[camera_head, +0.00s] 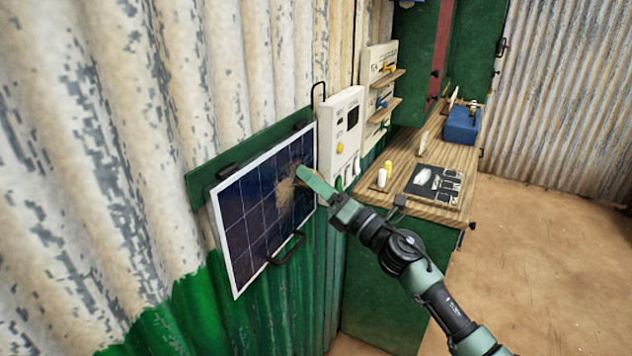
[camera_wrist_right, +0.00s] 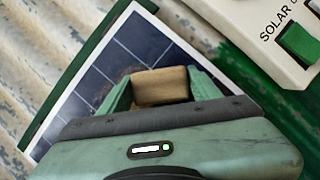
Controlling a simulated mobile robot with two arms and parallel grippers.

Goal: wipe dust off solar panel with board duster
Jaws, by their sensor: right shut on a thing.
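The solar panel (camera_head: 243,217) is dark blue with a white frame and is mounted tilted on the corrugated wall, at left of centre in the head view. A tan patch of dust (camera_head: 285,190) lies on its right part. My right gripper (camera_head: 301,172) is at the panel's upper right part. In the right wrist view the gripper (camera_wrist_right: 161,88) is shut on a tan, block-shaped board duster (camera_wrist_right: 160,85), with the panel (camera_wrist_right: 110,65) behind it. I cannot tell whether the duster touches the panel. My left gripper is not in view.
A white control box (camera_head: 343,125) hangs on the wall just right of the panel. A black handle (camera_head: 288,248) sticks out at the panel's lower edge. A wooden counter (camera_head: 405,160) with a dark board (camera_head: 436,184) and a blue box (camera_head: 462,125) stands to the right.

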